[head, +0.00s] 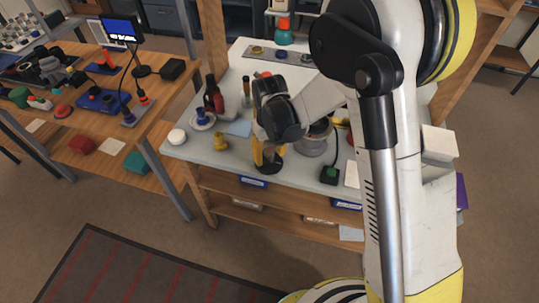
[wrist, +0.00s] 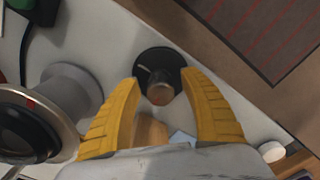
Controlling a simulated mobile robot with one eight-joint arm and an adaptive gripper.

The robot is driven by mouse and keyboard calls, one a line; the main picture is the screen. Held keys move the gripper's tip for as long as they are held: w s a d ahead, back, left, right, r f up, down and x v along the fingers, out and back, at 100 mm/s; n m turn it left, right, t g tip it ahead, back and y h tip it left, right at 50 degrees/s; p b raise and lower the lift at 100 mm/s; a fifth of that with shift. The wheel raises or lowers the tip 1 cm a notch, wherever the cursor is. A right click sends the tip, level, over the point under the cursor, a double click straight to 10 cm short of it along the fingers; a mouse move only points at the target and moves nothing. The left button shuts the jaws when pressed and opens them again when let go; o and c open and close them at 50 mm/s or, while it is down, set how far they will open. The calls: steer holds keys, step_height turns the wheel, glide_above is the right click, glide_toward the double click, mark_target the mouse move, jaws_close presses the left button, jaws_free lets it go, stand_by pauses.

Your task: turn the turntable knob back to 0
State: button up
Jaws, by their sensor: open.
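A dark round base with a pale mark (wrist: 148,66) carries a small brown-topped knob (wrist: 160,92), which looks like the turntable knob. The mark's reading is too small to tell. The base also shows near the table's front edge in the head view (head: 268,168). My gripper (wrist: 163,80) is open, with one yellow finger on each side of the knob and visible gaps to it. In the head view my gripper (head: 268,158) points down over the base. A grey spool-shaped stand (wrist: 75,92), possibly the turntable, stands to the left; it also shows in the head view (head: 312,143).
A black box with a green button (head: 330,174) stands right of the base. A small yellow object (head: 220,142) and a white round piece (head: 177,136) lie to the left. Bottles (head: 212,95) stand farther back. The table's front edge is close.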

mark_target(270, 152)
step_height(270, 152, up, 12)
steer(key=shift+f, duration=0.15)
stand_by(0.5)
steer(key=s+d+r+m+t, duration=0.2)
steer(key=s+d+r+t, duration=0.1)
steer(key=s+d+r, duration=0.5)
steer(key=s+d+r+m+t, duration=0.3)
steer(key=s+d+t, duration=0.1)
steer(key=s+d, duration=0.3)
steer(key=shift+s+d+r, duration=0.15)
steer(key=shift+s, duration=1.1)
